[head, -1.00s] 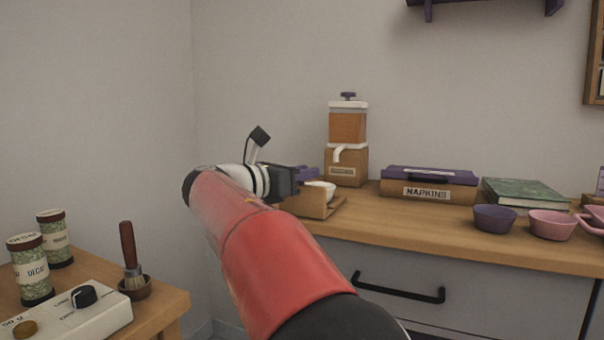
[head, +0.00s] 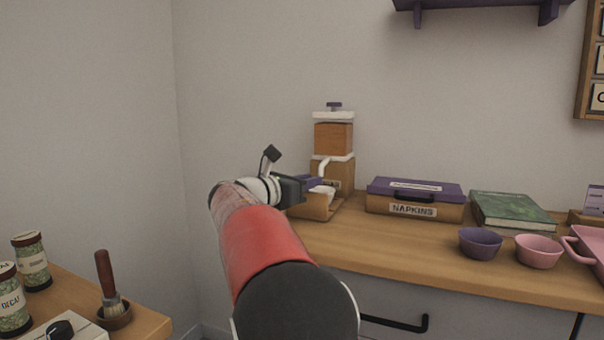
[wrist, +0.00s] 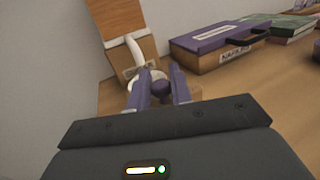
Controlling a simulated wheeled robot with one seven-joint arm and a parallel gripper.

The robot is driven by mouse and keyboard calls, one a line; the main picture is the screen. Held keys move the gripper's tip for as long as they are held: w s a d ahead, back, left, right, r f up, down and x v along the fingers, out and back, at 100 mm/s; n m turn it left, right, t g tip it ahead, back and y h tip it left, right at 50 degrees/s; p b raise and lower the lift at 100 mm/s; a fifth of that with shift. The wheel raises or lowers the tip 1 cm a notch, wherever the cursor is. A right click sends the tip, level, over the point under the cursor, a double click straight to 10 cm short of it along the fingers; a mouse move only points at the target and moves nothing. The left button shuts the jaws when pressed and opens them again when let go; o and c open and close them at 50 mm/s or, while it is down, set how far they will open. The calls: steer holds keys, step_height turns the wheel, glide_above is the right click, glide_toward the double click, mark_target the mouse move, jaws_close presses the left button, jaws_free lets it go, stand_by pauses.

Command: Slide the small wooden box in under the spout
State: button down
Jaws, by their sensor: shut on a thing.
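The dispenser (head: 333,139) has an orange-brown body, a wooden base and a white spout (head: 322,168). The gripper hides much of the box, so I cannot tell whether the bowl is fully beneath the spout.
A purple-lidded napkin box (head: 414,200) and a green book (head: 511,211) lie right of the dispenser. A purple cup (head: 480,242) and a pink cup (head: 538,250) stand near the counter's front edge. The counter (head: 400,243) is bare between them and the wooden box.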

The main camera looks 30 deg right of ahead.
steer(key=shift+w+r, duration=0.1)
steer(key=c, duration=1.7)
jaws_free()
steer(key=o, duration=0.4)
steer(key=shift+d, duration=0.15)
steer(key=v, duration=0.8)
steer(key=shift+b, duration=0.35)
